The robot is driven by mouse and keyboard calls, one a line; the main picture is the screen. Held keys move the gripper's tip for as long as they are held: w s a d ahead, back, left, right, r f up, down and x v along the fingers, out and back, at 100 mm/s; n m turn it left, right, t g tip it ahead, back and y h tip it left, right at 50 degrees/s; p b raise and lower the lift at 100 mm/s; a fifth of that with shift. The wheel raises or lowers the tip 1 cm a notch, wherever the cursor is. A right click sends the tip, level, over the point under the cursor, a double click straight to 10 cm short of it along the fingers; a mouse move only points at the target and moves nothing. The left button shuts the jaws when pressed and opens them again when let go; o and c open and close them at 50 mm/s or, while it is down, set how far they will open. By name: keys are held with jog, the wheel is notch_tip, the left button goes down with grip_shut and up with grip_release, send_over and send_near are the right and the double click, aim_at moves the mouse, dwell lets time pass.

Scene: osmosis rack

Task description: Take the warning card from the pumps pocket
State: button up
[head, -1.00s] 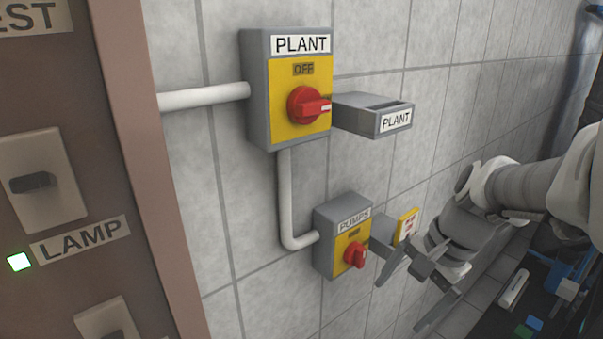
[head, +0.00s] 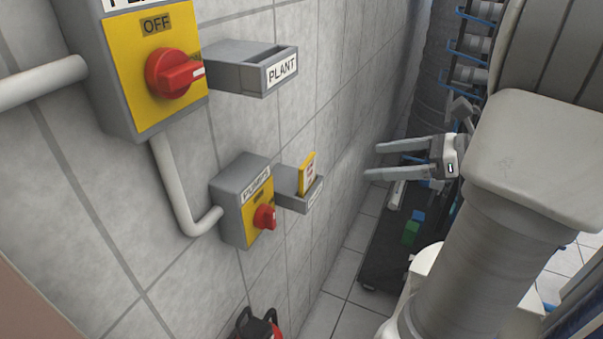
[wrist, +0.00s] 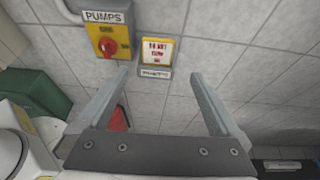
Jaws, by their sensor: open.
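The warning card (head: 307,174) is yellow-edged and stands upright in the small grey pumps pocket (head: 298,203) on the wall, its lower part hidden inside. In the wrist view the card (wrist: 156,51) shows a white face with red text, above the pocket's label (wrist: 155,73). The pumps switch box (head: 232,209), with a red knob, is just left of the pocket. My gripper (head: 370,161) is open and empty, out from the wall and to the right of the card in the head view. In the wrist view its fingertips (wrist: 160,75) lie either side below the card.
The larger plant switch (head: 160,75) and its empty-looking pocket (head: 240,76) are above and left. A white pipe (head: 178,190) joins the boxes. A red object (head: 268,328) is below. A dark cart (head: 385,240) stands on the floor at right.

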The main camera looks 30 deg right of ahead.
send_near(310, 163)
jog(key=x, duration=0.3)
jog(key=f+x, duration=0.1)
jog(key=x, duration=0.1)
jog(key=shift+w+d+f, duration=0.15)
jog(key=shift+r+p+x, duration=0.2)
jog(key=shift+p+x, duration=0.05)
jog(key=shift+x, duration=1.1)
jog(key=shift+r+p+x, duration=0.15)
jog(key=shift+p+x, duration=0.1)
jog(key=shift+x, duration=1.05)
jog(key=shift+a, duration=0.2)
jog(key=shift+c, duration=0.3)
jog(key=c, duration=1)
jog(key=shift+r, duration=0.15)
